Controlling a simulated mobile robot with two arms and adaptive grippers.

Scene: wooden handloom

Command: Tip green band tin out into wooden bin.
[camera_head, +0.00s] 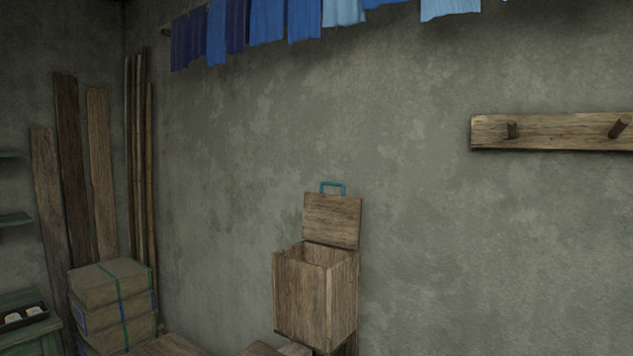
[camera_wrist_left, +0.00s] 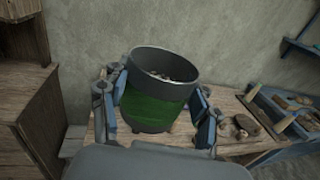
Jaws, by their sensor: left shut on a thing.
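The green band tin (camera_wrist_left: 152,108) is a dark metal tin with a wide green band. In the left wrist view it stands roughly upright between the fingers of my left gripper (camera_wrist_left: 160,92), which is shut on it. Small pieces show inside its open mouth. The wooden bin (camera_head: 303,300) stands against the wall in the head view. Its lid (camera_head: 332,220), with a teal handle, is raised and its top is open. The bin's inside bottom is hidden. Neither gripper shows in the head view, and my right gripper is in no view.
A wooden bench (camera_wrist_left: 240,105) behind the tin holds a tray and several small lumps. Wooden furniture (camera_wrist_left: 25,110) stands at the left of the wrist view. In the head view, tied boxes (camera_head: 108,285) and planks (camera_head: 72,170) stand left of the bin; a peg rail (camera_head: 560,131) hangs right.

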